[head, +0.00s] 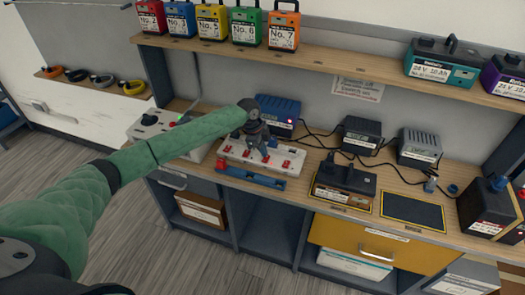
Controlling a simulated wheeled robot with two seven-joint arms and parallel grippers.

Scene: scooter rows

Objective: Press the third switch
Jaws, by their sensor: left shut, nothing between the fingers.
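A white switch strip (233,157) with several red switches lies on the wooden workbench. Red switches show to the left of my gripper and a red switch (285,164) shows to its right. My left arm reaches in from the left, and my left gripper (264,156) points down over the middle of the strip. Its fingers are shut and empty. The gripper hides the middle of the strip, so I cannot tell whether the fingertips touch a switch. My right gripper is not in view.
A blue and red bar (250,178) lies in front of the strip. A blue charger (280,112) stands behind, with cables running right. A black battery (344,180) sits to the right, beside an empty dark pad (412,211). A shelf (340,64) with batteries runs above.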

